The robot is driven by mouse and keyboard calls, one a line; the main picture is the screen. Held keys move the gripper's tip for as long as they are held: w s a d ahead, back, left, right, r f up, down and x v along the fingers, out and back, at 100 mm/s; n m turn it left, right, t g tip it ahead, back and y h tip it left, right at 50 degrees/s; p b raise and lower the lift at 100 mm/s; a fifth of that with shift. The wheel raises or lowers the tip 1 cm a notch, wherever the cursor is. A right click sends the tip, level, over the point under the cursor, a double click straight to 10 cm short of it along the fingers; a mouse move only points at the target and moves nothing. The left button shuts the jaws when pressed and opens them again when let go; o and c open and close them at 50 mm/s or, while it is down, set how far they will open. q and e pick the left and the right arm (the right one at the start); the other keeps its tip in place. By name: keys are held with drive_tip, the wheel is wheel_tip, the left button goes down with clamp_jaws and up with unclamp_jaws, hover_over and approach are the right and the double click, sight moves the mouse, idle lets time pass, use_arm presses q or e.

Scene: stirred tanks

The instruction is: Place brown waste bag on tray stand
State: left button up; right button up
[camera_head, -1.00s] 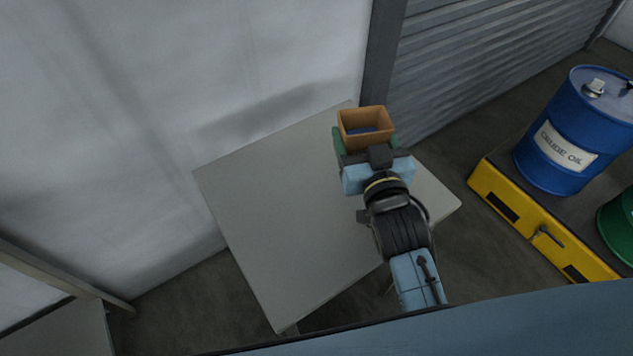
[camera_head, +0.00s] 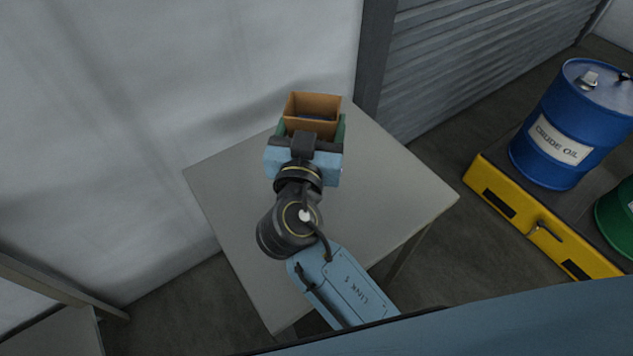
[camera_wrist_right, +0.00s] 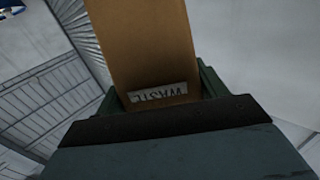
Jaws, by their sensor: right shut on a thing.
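The brown waste bag (camera_head: 311,108) is an open-topped, box-shaped bag, seen from above in the head view. My right gripper (camera_head: 310,132) is shut on it, with green fingers on either side. In the right wrist view the bag (camera_wrist_right: 150,45) fills the upper middle and carries a label that reads like "WASTE", upside down. The green fingers of my right gripper (camera_wrist_right: 165,100) close around its near end. A grey table-like stand (camera_head: 385,185) lies below the bag in the head view; I cannot tell the height between them. My left gripper is not in view.
The stand's top is bare around my arm. A pale wall (camera_head: 120,110) rises behind it, and a grey shutter (camera_head: 465,60) stands at the back right. A blue crude oil drum (camera_head: 570,120) and part of a green drum (camera_head: 618,215) stand on a yellow-edged platform (camera_head: 535,225) at right.

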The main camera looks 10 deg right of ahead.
wheel_tip(320, 180, down, 5)
drive_tip(key=shift+s+r+b, duration=0.1)
drive_tip(key=shift+b, duration=0.25)
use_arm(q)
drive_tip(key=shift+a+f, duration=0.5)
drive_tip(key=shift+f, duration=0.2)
use_arm(e)
drive_tip(key=shift+f, duration=2.4)
use_arm(q)
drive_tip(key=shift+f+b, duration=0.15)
drive_tip(key=shift+b, duration=0.3)
use_arm(e)
drive_tip(key=shift+f, duration=0.15)
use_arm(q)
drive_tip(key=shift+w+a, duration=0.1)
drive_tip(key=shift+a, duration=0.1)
use_arm(e)
drive_tip(key=o, duration=0.9)
drive_tip(key=shift+o, duration=0.2)
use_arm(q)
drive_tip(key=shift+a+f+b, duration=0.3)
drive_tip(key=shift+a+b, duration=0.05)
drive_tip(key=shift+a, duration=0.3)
use_arm(e)
drive_tip(key=v, duration=0.7)
drive_tip(key=shift+s+a, duration=0.15)
drive_tip(key=shift+s, duration=0.05)
